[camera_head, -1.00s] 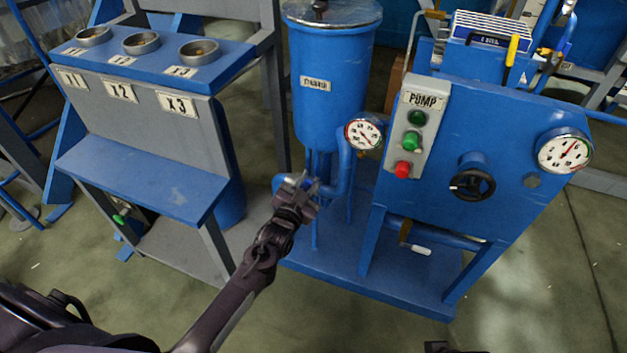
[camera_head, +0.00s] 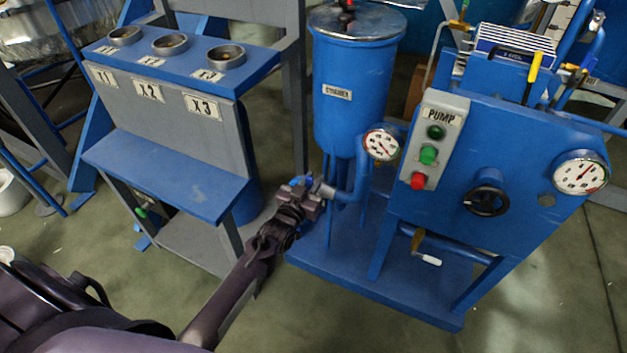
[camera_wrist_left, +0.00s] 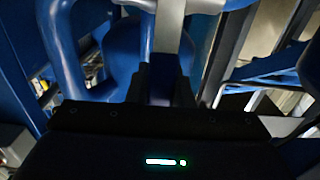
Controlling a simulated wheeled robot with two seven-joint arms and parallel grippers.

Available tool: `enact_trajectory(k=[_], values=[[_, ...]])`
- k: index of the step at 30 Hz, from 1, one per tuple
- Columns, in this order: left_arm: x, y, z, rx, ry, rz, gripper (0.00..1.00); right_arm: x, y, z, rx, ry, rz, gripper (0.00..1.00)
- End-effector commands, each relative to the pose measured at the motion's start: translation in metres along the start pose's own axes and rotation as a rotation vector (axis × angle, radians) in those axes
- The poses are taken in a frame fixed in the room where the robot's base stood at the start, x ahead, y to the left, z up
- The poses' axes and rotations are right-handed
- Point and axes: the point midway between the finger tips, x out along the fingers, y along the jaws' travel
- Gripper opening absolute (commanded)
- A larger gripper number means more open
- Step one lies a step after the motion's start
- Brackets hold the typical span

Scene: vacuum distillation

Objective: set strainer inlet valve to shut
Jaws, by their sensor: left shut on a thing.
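The blue strainer tank (camera_head: 352,95), with a white label, stands behind my left gripper (camera_head: 312,187). Blue pipes run beneath the tank, and one bent pipe (camera_head: 358,185) rises to a round gauge. My left gripper is at the pipework low on the tank's left side. It is shut on a pale grey lever, which I take to be the inlet valve handle (camera_wrist_left: 169,28); it stands upright between the fingers in the left wrist view. The valve body is mostly hidden by the gripper. My right gripper is not in view.
A blue pump panel (camera_head: 530,150) with coloured buttons, a black handwheel (camera_head: 486,200) and a gauge (camera_head: 580,172) stands to the right. A stand (camera_head: 165,185) marked X1, X2 and X3 is close on the left of my arm. Floor in front is clear.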

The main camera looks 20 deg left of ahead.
Motion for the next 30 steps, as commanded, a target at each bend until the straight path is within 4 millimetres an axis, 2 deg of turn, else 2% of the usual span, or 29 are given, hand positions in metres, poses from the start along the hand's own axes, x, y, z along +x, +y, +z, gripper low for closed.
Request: enact_trajectory(k=[7, 8, 12, 22, 25, 30], values=[[0.0, -0.002, 0.001, -0.006, -0.001, -0.003, 0.0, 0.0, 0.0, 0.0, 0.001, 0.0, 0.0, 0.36], [0.0, -0.002, 0.001, -0.006, -0.001, -0.003, 0.22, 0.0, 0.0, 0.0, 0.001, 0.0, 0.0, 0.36], [0.0, -0.001, 0.001, -0.005, -0.001, -0.002, 0.41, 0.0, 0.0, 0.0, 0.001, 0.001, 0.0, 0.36], [-0.003, -0.001, 0.0, -0.002, -0.001, -0.001, 0.42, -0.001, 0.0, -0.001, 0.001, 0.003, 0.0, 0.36], [-0.014, -0.001, 0.0, -0.002, -0.003, -0.001, 0.42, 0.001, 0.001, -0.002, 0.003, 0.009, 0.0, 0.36], [-0.044, -0.001, 0.0, -0.003, -0.004, -0.002, 0.42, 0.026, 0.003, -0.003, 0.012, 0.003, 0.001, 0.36]])
